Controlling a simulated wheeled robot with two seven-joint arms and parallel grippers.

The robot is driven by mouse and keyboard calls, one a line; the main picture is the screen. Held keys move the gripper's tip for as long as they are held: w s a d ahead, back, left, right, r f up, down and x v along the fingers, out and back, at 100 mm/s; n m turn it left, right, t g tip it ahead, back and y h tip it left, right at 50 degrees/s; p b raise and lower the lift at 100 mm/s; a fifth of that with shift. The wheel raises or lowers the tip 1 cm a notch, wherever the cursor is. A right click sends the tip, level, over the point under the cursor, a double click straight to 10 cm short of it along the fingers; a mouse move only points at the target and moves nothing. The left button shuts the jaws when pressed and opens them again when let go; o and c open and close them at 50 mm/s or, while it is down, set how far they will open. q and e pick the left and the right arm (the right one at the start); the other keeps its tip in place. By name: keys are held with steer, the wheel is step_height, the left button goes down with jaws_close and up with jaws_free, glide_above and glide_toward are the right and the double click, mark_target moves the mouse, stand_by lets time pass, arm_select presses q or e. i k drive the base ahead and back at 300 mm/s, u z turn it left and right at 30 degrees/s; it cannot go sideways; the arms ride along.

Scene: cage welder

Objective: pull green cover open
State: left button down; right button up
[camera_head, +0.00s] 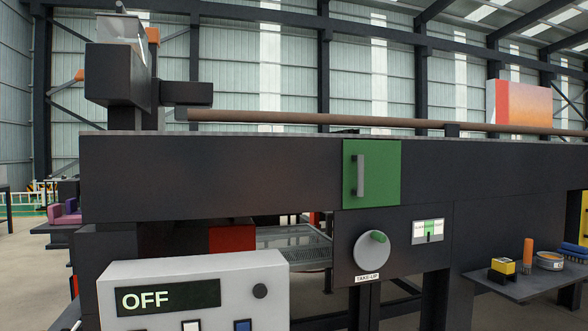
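The green cover (384,174) is a square panel on the front of the long dark machine beam (215,178), right of the middle of the view. It sits flush with the beam and looks closed. A grey vertical bar handle (360,176) stands on its left part. Nothing touches the cover or the handle. Neither of my grippers shows in the head view, so their state is hidden.
Below the cover are a grey take-up dial (371,251) with a green knob and a small gauge (428,232). A grey control box (195,288) reading OFF stands front left. A shelf (530,283) with small items juts out at right.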

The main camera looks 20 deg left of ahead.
mark_target(372, 169)
steer(key=u, duration=0.8)
steer(key=i, duration=1.15)
steer(key=z, duration=0.05)
